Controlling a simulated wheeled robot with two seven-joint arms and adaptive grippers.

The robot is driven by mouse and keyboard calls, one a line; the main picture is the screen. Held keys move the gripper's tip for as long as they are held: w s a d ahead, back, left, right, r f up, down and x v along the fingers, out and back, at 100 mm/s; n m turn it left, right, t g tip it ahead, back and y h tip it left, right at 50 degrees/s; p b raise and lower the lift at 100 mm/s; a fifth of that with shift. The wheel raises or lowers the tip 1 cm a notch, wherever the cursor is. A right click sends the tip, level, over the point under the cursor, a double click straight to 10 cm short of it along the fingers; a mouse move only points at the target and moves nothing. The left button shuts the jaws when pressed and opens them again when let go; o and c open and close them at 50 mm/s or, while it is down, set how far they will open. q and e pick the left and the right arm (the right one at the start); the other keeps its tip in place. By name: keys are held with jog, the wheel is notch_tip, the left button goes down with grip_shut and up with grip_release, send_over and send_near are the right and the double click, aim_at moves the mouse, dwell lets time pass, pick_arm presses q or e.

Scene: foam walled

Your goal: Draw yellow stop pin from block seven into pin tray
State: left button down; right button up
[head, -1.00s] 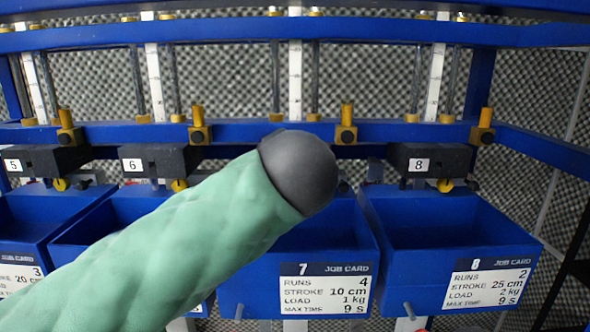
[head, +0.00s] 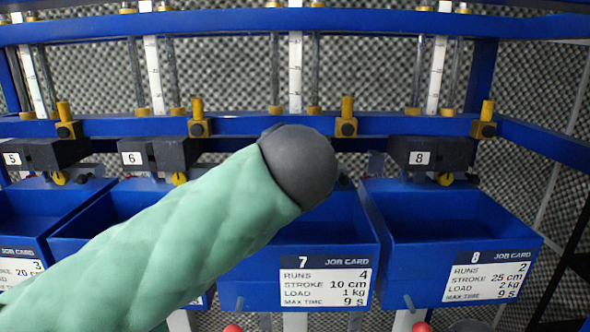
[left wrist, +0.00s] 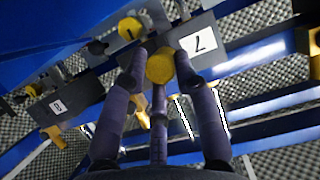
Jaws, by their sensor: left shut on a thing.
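My left gripper (left wrist: 160,75) is in the left wrist view, its purple fingers closed around the round yellow head of the stop pin (left wrist: 159,66). The dark block seven (left wrist: 185,32), with its white "7" label, is right behind the pin head. I cannot tell how much of the pin is inside the block. In the head view my green left arm with a dark rounded end covers block seven and the gripper. My right gripper is not in view. I cannot make out a pin tray.
Block eight (head: 455,152) and block six (head: 165,153) hang under the blue rail (head: 265,128). Blue bins stand below, including bin seven (head: 345,235) and bin eight (head: 400,260). An upright yellow peg (head: 347,108) stands on the rail. Another yellow knob (left wrist: 130,28) is beside the held pin.

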pick_arm(q)
jog(key=s+b, duration=0.5)
jog(key=s, duration=0.8)
dwell(2.6)
dwell(0.4)
